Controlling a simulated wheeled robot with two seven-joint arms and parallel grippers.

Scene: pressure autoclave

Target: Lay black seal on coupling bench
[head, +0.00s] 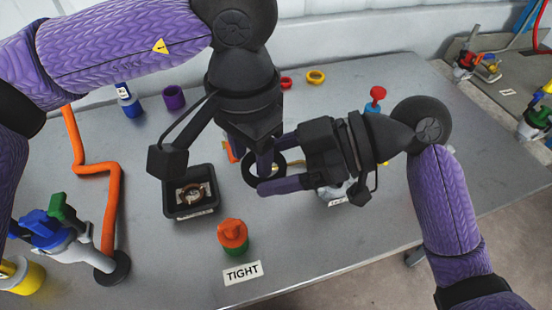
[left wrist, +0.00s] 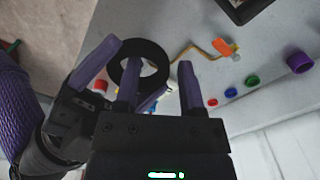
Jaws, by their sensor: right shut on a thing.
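The black seal (head: 250,172) is a thick ring held above the grey coupling bench (head: 185,262). My right gripper (head: 264,170) reaches in from the right and is shut on the seal; the contact is partly hidden by my left gripper. My left gripper (head: 258,162) points down at the seal from above. In the left wrist view, its fingers (left wrist: 157,78) are spread, with one finger overlapping the opening of the seal (left wrist: 158,62) and the other to the right of the ring. I cannot tell whether the left fingers touch it.
A black tray (head: 190,212) with a metal-ringed part stands left of the grippers. An orange and green cap (head: 233,236) stands behind the TIGHT label (head: 243,271). An orange hose (head: 107,205) and lever fitting (head: 55,232) are at left. Small coloured rings and caps line the back, including a purple one (head: 173,97).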

